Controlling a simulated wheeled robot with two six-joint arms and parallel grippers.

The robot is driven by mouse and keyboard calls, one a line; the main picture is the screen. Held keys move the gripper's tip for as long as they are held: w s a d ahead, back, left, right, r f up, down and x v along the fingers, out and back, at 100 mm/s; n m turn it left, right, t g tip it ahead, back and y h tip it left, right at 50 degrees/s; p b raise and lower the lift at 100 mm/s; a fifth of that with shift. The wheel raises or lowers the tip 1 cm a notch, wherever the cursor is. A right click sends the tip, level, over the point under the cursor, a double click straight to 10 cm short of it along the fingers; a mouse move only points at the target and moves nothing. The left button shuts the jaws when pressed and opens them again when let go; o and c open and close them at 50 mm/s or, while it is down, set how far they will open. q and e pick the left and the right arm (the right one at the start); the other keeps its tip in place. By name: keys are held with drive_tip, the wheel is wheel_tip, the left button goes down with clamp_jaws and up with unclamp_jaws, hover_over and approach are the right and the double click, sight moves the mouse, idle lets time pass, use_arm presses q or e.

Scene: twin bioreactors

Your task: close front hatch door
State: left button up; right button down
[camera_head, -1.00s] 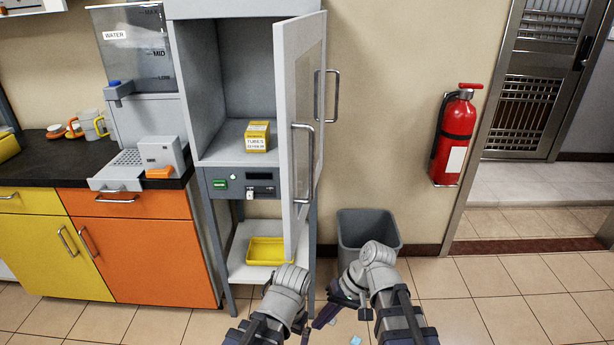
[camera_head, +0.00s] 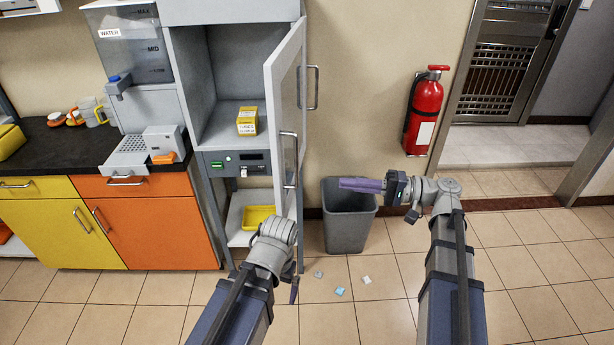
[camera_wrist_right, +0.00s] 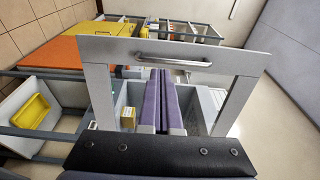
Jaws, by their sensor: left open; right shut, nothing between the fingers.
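The front hatch door (camera_head: 288,110) is a grey frame with a clear pane. It stands open, swung out from the right side of the tall grey cabinet (camera_head: 185,90). One handle (camera_head: 289,160) is near its front edge; the right wrist view shows a door handle (camera_wrist_right: 160,60) across the frame. My right gripper (camera_head: 342,184) is shut and empty, right of the door, above the bin. Its purple fingers (camera_wrist_right: 168,100) point toward the door frame; I cannot tell any contact. My left gripper (camera_head: 294,290) is low, below the door, mostly hidden by its arm, and open.
A yellow box (camera_head: 247,121) stands inside the cabinet and a yellow tray (camera_head: 257,217) on its lower shelf. A grey bin (camera_head: 348,235) stands right of the cabinet. A fire extinguisher (camera_head: 423,115) hangs on the wall. Small scraps (camera_head: 340,291) lie on the floor.

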sight(281, 178)
drive_tip(key=a, duration=0.4)
drive_tip(key=w+a, duration=0.1)
drive_tip(key=a, duration=0.4)
drive_tip(key=w+a, duration=0.1)
drive_tip(key=a, duration=0.3)
drive_tip(key=shift+w+a, duration=0.25)
drive_tip(key=shift+a, duration=0.05)
